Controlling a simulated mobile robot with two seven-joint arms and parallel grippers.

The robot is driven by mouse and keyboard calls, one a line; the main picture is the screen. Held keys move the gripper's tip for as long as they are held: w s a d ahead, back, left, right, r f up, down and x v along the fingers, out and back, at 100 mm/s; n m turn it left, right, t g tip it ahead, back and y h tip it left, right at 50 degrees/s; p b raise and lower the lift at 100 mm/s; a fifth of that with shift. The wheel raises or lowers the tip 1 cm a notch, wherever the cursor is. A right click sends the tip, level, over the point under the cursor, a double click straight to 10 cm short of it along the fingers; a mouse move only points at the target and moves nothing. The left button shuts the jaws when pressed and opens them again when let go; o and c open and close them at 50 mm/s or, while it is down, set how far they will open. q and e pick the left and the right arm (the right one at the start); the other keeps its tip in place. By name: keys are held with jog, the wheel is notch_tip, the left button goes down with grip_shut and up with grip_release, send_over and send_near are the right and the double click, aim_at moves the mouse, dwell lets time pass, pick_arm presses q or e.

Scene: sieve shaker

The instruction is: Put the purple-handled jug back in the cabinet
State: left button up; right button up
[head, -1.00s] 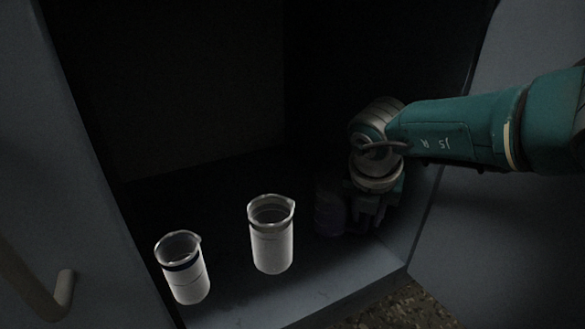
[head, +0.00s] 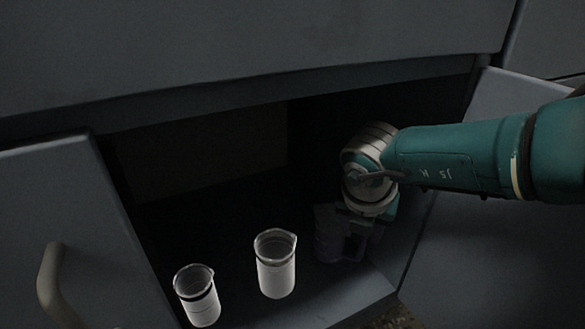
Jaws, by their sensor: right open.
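The jug (head: 327,241) stands upright on the cabinet floor at the right side of the opening; it is dark and dim, with a faint purple tint low on its right side. My right gripper (head: 352,243) reaches into the cabinet (head: 345,306) from the right and is open at the jug's right side, where the handle is. Whether it touches the handle is too dark to tell. My left gripper is not in view.
Two clear beakers with white contents, one at the middle (head: 276,272) and one at the left (head: 199,304), stand near the cabinet's front edge. The left door (head: 85,215) and right door (head: 480,260) are open. The back of the cabinet is dark.

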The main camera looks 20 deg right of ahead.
jog(key=a+r+t+y+p, duration=0.25)
jog(key=a+y, duration=0.55)
jog(key=a, duration=1.1)
jog(key=a+r+m+t+y, duration=0.4)
jog(key=a+r+m+t, duration=0.25)
jog(key=r, duration=0.75)
jog(key=d+r+m+t+h, duration=0.5)
jog(key=d+m+h, duration=0.2)
jog(key=d+m, duration=0.25)
jog(key=s+d+f+m+g+h, duration=0.4)
jog(key=s+d+m+g+h, duration=0.15)
jog(key=d+m, duration=0.3)
pick_arm(q)
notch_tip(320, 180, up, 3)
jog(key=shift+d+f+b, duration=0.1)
jog(key=shift+b, duration=0.25)
pick_arm(e)
jog(key=s+f+g+y, duration=0.2)
jog(key=s+g, duration=0.2)
jog(key=s, duration=0.6)
jog(key=s+f+g+y, duration=0.2)
jog(key=s+f+g, duration=0.1)
jog(key=s, duration=0.7)
jog(key=shift+a+m+g, duration=0.3)
jog(key=shift+m+g, duration=0.05)
jog(key=shift+g, duration=0.3)
